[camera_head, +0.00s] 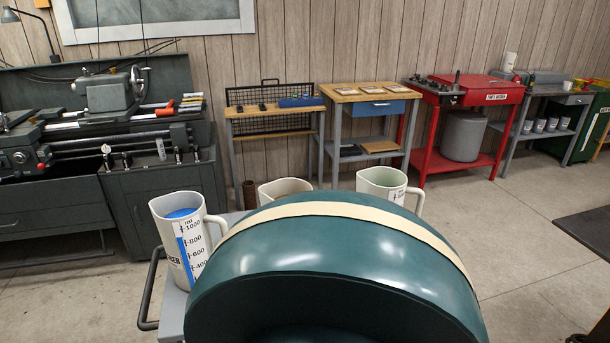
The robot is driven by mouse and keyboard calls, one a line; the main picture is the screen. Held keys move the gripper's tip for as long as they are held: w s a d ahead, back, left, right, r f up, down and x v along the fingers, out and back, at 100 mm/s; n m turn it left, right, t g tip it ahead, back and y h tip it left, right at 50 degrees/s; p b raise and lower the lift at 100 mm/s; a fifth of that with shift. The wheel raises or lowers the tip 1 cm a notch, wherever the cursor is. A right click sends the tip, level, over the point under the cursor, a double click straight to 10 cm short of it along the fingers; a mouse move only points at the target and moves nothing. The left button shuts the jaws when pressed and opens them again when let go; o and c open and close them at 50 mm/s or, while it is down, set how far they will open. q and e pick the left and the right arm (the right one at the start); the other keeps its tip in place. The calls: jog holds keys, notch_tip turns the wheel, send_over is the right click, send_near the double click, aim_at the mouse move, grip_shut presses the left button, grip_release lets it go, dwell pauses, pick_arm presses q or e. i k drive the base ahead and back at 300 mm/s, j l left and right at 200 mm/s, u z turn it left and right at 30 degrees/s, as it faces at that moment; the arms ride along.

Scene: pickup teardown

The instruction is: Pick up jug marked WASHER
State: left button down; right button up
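A white jug (186,243) with a handle stands upright at the left end of a grey cart (173,312). It has blue contents near its top and a blue measuring scale. Only the last letters of its side label show, seemingly ending in "ER", so I cannot read the whole word. A second pale jug (284,187) and a third pale jug (385,183) with dark label marks stand farther right. Their lower parts are hidden, and I cannot read their labels. Neither of my grippers is in view.
The cart has a dark handle rail (149,297) at its left; most of its top is hidden. A lathe (95,140) stands at the back left. A wooden-topped bench (370,92) and a red workbench (465,92) line the wall. Concrete floor (520,215) is open at right.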

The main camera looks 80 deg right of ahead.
aim_at(182, 221)
jog(key=z, duration=2.35)
